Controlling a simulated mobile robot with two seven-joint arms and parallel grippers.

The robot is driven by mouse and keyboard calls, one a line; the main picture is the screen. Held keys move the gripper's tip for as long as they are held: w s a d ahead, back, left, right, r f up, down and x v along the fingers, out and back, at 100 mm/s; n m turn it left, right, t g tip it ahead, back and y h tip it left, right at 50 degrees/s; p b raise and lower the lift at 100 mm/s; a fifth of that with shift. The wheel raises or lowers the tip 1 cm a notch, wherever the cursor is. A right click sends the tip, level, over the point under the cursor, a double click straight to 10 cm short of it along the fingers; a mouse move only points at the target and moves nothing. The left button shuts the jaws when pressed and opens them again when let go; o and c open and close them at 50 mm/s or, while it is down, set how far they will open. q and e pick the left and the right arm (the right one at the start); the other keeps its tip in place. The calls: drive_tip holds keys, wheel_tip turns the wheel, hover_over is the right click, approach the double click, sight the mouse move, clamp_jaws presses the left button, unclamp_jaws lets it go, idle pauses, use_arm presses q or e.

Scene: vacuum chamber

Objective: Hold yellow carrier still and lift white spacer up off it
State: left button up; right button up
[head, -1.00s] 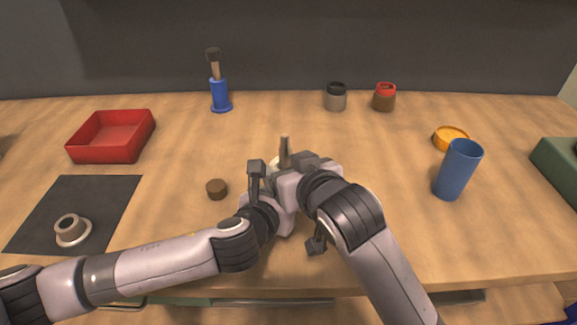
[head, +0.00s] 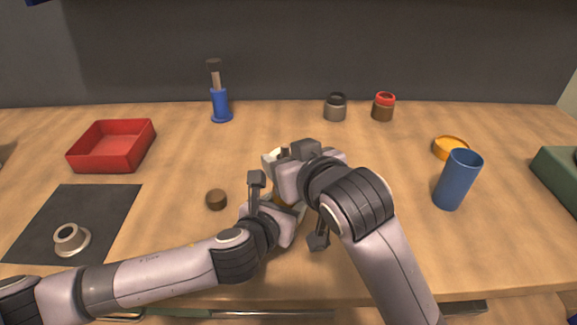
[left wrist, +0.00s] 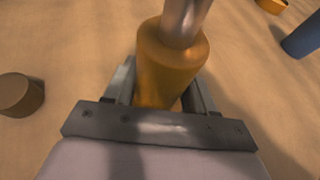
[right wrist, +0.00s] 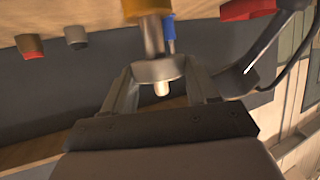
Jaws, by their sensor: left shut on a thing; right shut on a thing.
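The yellow carrier (left wrist: 170,70) stands upright between the fingers of my left gripper (head: 262,200), which is shut on it. A metal rod (left wrist: 187,18) rises from its top. In the right wrist view the carrier is at the top edge (right wrist: 146,8). The white spacer (right wrist: 157,70) is a flanged ring, held between the fingers of my right gripper (head: 290,165). It is around the rod near its far end, apart from the carrier body; the pale rod tip (right wrist: 161,89) shows past it. In the head view my grippers hide most of both parts.
A brown puck (head: 216,199) lies left of my grippers. A pale flanged ring (head: 71,238) sits on a dark mat (head: 110,205). A red tray (head: 110,147), blue holder (head: 221,104), two jars (head: 335,107), (head: 383,107), orange dish (head: 449,148) and blue cup (head: 457,180) stand around.

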use_arm(q)
drive_tip(key=shift+f, duration=0.1)
use_arm(e)
drive_tip(key=shift+r, duration=3.05)
use_arm(q)
drive_tip(key=o, duration=1.1)
